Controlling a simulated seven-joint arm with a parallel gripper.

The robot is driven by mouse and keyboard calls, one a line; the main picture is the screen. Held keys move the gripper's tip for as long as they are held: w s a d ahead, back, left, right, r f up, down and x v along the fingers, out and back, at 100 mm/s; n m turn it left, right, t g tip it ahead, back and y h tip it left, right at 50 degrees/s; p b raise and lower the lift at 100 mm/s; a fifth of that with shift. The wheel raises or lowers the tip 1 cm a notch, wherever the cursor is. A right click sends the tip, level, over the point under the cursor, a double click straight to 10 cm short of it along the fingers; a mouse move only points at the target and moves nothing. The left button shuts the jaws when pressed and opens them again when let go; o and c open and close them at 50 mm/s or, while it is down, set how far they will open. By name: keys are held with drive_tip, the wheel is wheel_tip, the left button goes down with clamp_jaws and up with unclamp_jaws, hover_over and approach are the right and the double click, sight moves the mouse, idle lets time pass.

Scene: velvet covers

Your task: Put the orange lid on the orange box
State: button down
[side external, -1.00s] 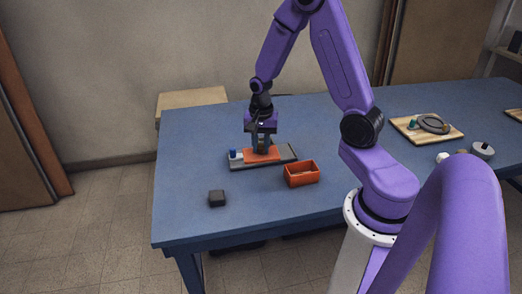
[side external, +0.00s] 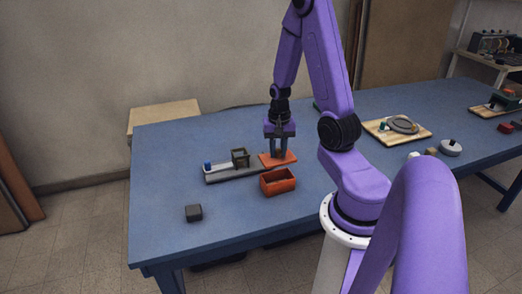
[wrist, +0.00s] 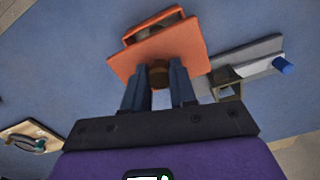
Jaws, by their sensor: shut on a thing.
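My gripper (side external: 279,153) is shut on the orange lid (side external: 288,161), a flat plate. In the wrist view the fingers (wrist: 158,75) grip the lid's short brown knob (wrist: 158,72), with the lid (wrist: 150,55) level beyond them. The open orange box (side external: 278,187) stands on the table, just in front of the lid in the side view. In the wrist view the lid covers much of the box, and its far rim (wrist: 152,22) shows past the lid's edge. The lid looks raised above the table; its exact height is unclear.
Beside the lid lies a grey base (side external: 225,173) with an olive square frame (side external: 240,158) and a blue knob (side external: 207,165). A dark block (side external: 193,213) sits at front left. A wooden board (side external: 385,137) with a grey ring is at right.

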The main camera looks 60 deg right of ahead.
sight(278, 162)
drive_tip(key=shift+s+f, duration=0.1)
drive_tip(key=shift+f, duration=2.75)
drive_tip(key=shift+f, duration=0.5)
drive_tip(key=shift+c, duration=1.8)
unclamp_jaws()
drive_tip(key=shift+r, duration=0.15)
drive_tip(key=shift+r, duration=3.35)
